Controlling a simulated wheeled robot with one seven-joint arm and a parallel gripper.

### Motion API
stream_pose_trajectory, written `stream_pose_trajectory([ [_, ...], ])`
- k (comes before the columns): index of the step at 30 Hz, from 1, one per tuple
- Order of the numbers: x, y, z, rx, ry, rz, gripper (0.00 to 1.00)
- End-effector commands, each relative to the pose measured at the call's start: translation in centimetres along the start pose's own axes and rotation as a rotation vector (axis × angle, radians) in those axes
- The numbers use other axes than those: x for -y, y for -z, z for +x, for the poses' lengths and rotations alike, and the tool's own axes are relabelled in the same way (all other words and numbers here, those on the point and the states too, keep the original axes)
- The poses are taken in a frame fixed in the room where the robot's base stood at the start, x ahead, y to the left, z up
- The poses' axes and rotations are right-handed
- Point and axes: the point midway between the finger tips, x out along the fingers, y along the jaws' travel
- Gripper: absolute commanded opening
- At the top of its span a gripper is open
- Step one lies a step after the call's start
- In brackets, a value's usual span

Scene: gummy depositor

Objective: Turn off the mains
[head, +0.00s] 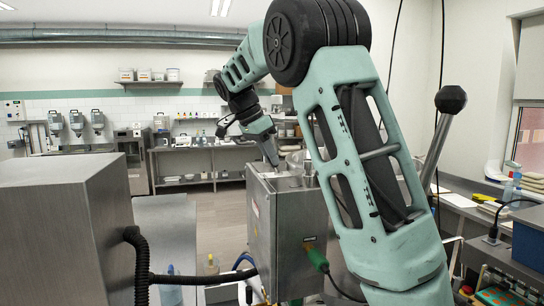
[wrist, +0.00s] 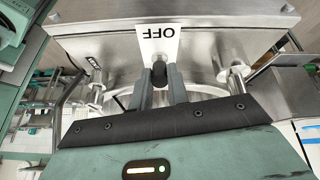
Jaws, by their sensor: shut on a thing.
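A steel control box (head: 258,235) stands in front of me in the head view, below my gripper. In the wrist view, a white label reading OFF (wrist: 159,38) is on its metal face (wrist: 95,48). A small dark switch knob (wrist: 159,70) sits at the label's edge. My gripper (wrist: 160,84) has one finger on each side of the knob and is shut on it. In the head view my gripper (head: 271,156) is at the top of the box; the knob cannot be made out there.
A round metal fitting (wrist: 233,72) stands to the right of the knob in the wrist view. A large steel cabinet (head: 60,230) is at the left, with a black hose (head: 140,265) near it. A black-knobbed lever (head: 450,100) rises at the right. Floor is clear behind the box.

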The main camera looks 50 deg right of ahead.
Motion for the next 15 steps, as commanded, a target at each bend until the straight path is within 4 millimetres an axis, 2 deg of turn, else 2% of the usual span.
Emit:
stream_pose_trajectory([
  [14,0.05,0.03,-0.02,-0.018,-0.002,0.001,0.00],
  [15,0.05,0.03,-0.01,-0.018,-0.002,0.001,0.20],
])
